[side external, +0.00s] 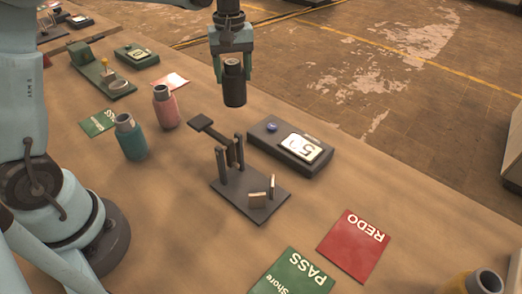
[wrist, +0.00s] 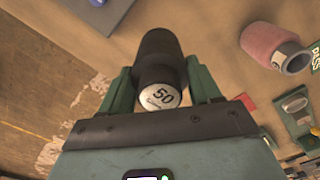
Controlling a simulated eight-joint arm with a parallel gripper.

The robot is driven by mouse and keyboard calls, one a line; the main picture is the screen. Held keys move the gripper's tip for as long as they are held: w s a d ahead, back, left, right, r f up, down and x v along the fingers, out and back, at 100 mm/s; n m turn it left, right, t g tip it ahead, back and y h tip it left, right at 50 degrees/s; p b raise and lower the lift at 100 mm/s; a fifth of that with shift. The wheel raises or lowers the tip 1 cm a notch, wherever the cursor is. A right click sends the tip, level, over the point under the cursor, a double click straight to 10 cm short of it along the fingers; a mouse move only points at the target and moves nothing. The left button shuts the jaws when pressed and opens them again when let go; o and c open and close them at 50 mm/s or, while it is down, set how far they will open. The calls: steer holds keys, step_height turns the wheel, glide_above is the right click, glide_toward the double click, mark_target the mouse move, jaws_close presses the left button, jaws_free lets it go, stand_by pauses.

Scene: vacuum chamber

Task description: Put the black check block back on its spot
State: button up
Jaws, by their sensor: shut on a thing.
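The black check block (side external: 234,88) is a dark, bottle-like cylinder with a narrower neck. In the wrist view its pale end face (wrist: 160,96) reads 50. My gripper (side external: 233,72) is shut on it near the neck, one finger on each side. The block hangs upright in the air, clear of the table, above and behind the dark weighing device. In the wrist view the green fingers of my gripper (wrist: 160,88) flank the block. I cannot tell which place is its spot.
A dark device with a display (side external: 290,145) and a posted stand (side external: 250,190) occupy mid-table. Pink (side external: 165,107) and teal (side external: 131,137) bottles stand left. A red REDO card (side external: 353,246) and green PASS card (side external: 292,274) lie in front. A yellowish bottle (side external: 472,284) stands lower right.

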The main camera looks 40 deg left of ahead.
steer(key=shift+w+a+f, duration=0.25)
steer(key=shift+a+f, duration=0.45)
steer(key=shift+f, duration=0.4)
steer(key=shift+w+a+f, duration=0.25)
steer(key=shift+a+f, duration=0.45)
steer(key=shift+f, duration=0.4)
steer(key=shift+w+a+f, duration=0.25)
steer(key=shift+a+f, duration=0.45)
steer(key=shift+f, duration=0.4)
steer(key=shift+f, duration=0.15)
steer(key=o, duration=1.4)
